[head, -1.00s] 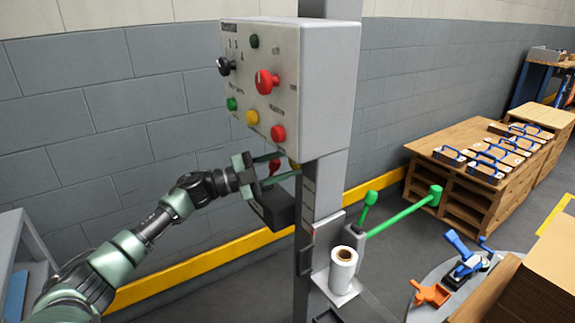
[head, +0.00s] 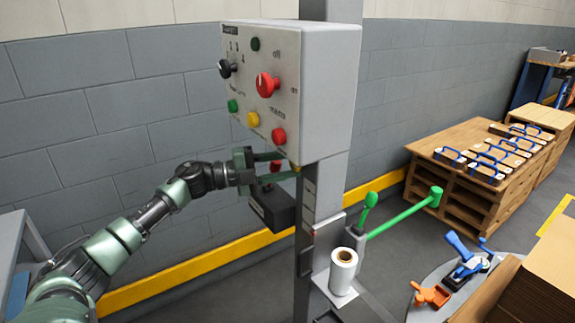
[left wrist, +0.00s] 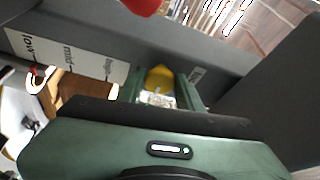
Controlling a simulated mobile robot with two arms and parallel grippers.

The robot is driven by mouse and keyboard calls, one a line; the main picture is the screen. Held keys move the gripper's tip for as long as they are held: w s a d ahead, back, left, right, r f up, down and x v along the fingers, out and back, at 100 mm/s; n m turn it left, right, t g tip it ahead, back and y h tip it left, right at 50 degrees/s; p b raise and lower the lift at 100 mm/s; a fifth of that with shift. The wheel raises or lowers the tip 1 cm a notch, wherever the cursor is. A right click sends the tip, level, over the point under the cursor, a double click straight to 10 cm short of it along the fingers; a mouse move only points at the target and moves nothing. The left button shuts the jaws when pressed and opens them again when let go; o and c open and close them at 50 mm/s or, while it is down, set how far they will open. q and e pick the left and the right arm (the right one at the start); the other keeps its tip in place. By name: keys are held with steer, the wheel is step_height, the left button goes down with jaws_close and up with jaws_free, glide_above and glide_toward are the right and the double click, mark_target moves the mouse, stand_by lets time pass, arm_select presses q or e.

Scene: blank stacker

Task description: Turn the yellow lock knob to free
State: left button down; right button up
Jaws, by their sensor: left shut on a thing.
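The yellow lock knob (left wrist: 160,78) shows in the left wrist view between the two green fingers of my left gripper (left wrist: 161,90). The fingers are shut on it, and its lower part is partly hidden. In the head view my left gripper (head: 281,164) reaches in from the left, just under the grey control box (head: 325,90). There only a small yellow bit of the knob (head: 296,168) shows at the fingertips. The knob's exact turn angle cannot be read. My right gripper is not in view.
A dark box (head: 272,208) sits just below my left gripper on the post. A red knob (head: 267,85) and several buttons are on the control box above. Green levers (head: 400,214) and a white roll (head: 343,271) are lower right. A label strip reads low, mid, high (left wrist: 65,58).

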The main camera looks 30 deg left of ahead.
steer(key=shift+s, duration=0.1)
arm_select(q)
steer(key=c, duration=0.9)
jaws_free()
steer(key=shift+c, duration=0.2)
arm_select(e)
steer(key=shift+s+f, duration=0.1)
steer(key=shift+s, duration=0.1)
arm_select(q)
steer(key=v, duration=0.8)
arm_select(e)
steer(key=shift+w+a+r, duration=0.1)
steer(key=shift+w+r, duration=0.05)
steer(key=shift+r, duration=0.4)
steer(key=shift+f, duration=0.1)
